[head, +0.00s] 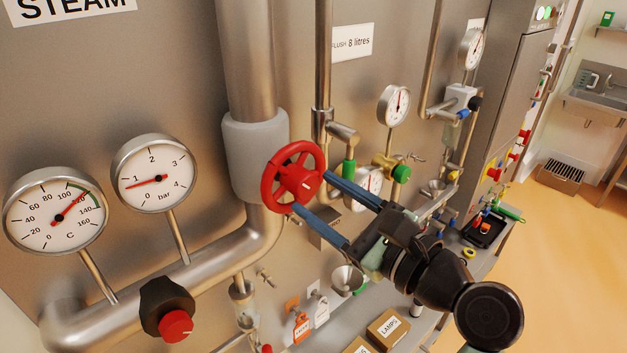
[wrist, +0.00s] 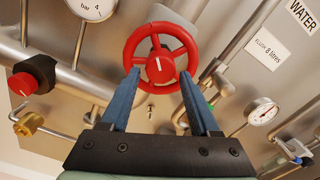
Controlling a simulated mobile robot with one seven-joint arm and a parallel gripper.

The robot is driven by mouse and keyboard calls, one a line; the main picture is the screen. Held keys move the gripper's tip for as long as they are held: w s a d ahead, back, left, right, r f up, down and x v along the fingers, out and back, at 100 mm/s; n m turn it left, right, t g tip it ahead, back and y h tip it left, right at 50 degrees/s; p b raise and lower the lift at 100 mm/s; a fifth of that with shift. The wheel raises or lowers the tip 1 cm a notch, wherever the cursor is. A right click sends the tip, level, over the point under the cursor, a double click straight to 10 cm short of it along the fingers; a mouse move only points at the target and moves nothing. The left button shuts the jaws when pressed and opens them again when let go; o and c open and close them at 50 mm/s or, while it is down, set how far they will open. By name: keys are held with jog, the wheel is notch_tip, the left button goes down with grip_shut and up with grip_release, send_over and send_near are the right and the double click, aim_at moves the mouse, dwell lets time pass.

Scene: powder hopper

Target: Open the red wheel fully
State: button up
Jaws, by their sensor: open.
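The red wheel (head: 296,177) is a round spoked handwheel mounted on a grey-sleeved valve body (head: 252,150) on the thick vertical steam pipe. A white mark shows on its hub. In the wrist view the wheel (wrist: 160,67) is face-on, and the mark on its hub points nearly straight up. My gripper (head: 313,192) is open, with its two blue fingers reaching to the wheel's near side. In the wrist view my gripper (wrist: 160,74) has one fingertip on each side of the hub, over the lower half of the wheel. I cannot tell whether they touch the rim.
Two dial gauges (head: 155,174) stand on stems at the left, above a black knob with a red cap (head: 171,313). Green-handled valves (head: 402,173), a small gauge (head: 369,182) and pipes crowd the right side. A bench with tags and a LAMPS box (head: 388,325) lies below.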

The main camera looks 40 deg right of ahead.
jog(key=shift+w, duration=1.15)
grip_shut()
